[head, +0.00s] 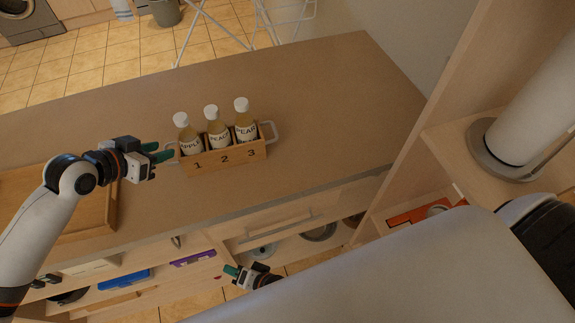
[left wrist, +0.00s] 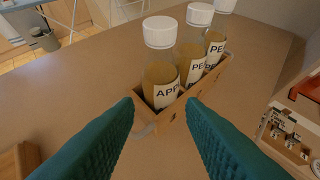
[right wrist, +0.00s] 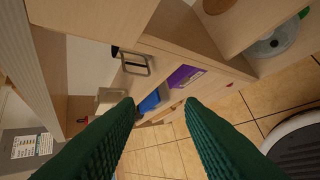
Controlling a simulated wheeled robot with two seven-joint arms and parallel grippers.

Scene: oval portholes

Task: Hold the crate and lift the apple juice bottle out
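The wooden crate (head: 224,160) stands on the countertop, its front marked 1, 2 and 3, with a light handle at each end. The apple juice bottle (head: 187,137), white-capped and labelled APPLE, stands upright in compartment 1 at the left; it also shows in the left wrist view (left wrist: 160,75). The peach bottle (head: 216,130) is in 2 and the pear bottle (head: 245,124) in 3. My left gripper (head: 164,152) is open beside the crate's left handle (head: 171,159); I cannot tell whether they touch. My right gripper (head: 234,271) is open and empty, low in front of the counter.
A wooden tray (head: 97,203) lies on the counter at the left. The countertop (head: 320,110) is clear right of and behind the crate. Open shelves and drawers sit below its front edge.

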